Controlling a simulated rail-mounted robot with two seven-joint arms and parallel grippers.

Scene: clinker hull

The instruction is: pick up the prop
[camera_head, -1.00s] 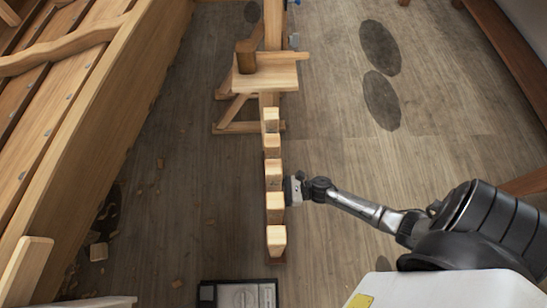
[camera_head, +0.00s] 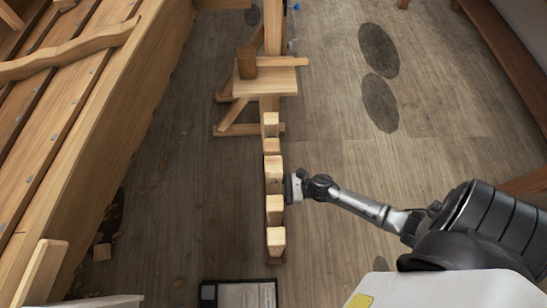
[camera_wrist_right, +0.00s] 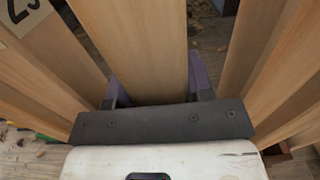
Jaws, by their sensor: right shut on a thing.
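A row of several upright wooden props stands on a narrow dark base in the middle of the head view. The middle prop (camera_head: 274,170) has a pale top and stands higher than its neighbours. My right gripper (camera_head: 287,187) reaches it from the right and is shut on it. In the right wrist view the gripper's fingers (camera_wrist_right: 156,88) sit on either side of the same prop (camera_wrist_right: 145,45), a broad wooden board. Its lower end is hidden from the head camera. My left gripper is not in view.
Neighbouring props (camera_head: 274,209) stand close in front and behind. A wooden bench (camera_head: 265,82) with a mallet-like block (camera_head: 246,62) is beyond the row. The planked hull (camera_head: 110,130) fills the left. Floor to the right is mostly clear.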

